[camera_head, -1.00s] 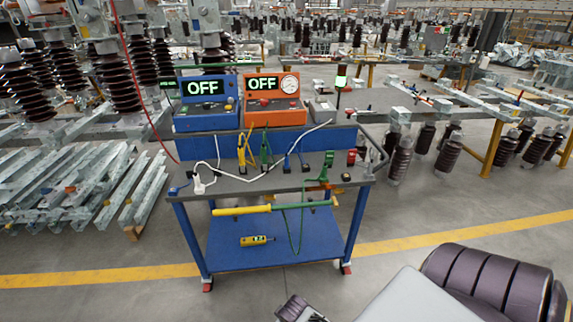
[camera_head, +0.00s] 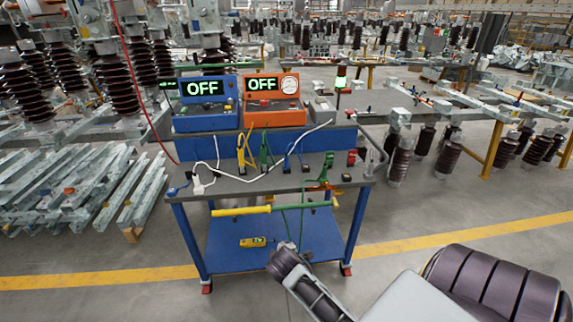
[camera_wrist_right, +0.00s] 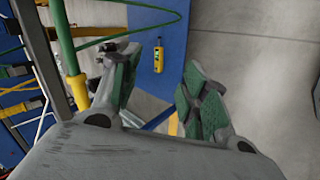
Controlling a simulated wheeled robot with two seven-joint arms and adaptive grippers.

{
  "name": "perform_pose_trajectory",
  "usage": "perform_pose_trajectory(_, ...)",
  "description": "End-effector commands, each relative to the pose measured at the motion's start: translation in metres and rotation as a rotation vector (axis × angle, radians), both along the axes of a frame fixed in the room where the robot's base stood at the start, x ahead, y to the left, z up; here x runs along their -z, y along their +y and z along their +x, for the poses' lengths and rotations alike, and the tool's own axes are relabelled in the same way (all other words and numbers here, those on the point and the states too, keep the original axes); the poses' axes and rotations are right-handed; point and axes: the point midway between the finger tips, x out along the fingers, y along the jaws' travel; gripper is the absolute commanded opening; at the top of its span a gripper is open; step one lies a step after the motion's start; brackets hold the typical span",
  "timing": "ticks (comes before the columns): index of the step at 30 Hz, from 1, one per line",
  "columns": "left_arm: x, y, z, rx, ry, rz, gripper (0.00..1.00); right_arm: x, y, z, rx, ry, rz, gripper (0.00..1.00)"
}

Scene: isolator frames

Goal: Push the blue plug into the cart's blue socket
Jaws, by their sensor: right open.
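The cart (camera_head: 240,186) stands ahead with a grey top and blue legs. A small blue piece (camera_head: 173,191) sits at the left edge of its top, near a white plug-like piece on a white cable. Blue clips (camera_head: 290,160) stand at the back middle of the top. I cannot tell which blue part is the plug or the socket. My right arm reaches up from the lower right, in front of the lower shelf. In the right wrist view my right gripper (camera_wrist_right: 161,88) is open, with nothing between its green-padded fingers. My left gripper is not in view.
A yellow-green rod (camera_head: 240,210) lies along the cart's front edge, with a green cable hanging by it. A yellow device (camera_head: 253,242) lies on the lower shelf. Blue (camera_head: 206,117) and orange (camera_head: 274,115) boxes reading OFF stand behind.

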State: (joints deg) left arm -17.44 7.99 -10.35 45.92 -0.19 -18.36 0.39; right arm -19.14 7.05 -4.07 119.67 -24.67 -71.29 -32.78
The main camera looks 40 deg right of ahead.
Motion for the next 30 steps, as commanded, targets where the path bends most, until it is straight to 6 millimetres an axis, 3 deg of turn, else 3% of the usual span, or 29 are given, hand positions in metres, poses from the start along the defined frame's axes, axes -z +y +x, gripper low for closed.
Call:
perform_pose_trajectory(6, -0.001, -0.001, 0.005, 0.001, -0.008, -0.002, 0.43, -0.029, -0.041, 0.043, -0.135, 0.014, -0.299, 0.45)
perform_pose_trajectory(15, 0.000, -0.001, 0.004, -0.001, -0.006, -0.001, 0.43, -0.069, -0.087, 0.098, -0.311, 0.119, -0.731, 0.45)
perform_pose_trajectory(30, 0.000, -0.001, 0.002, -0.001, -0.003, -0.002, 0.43, -0.130, -0.132, 0.184, -0.574, 0.475, -1.421, 0.45)
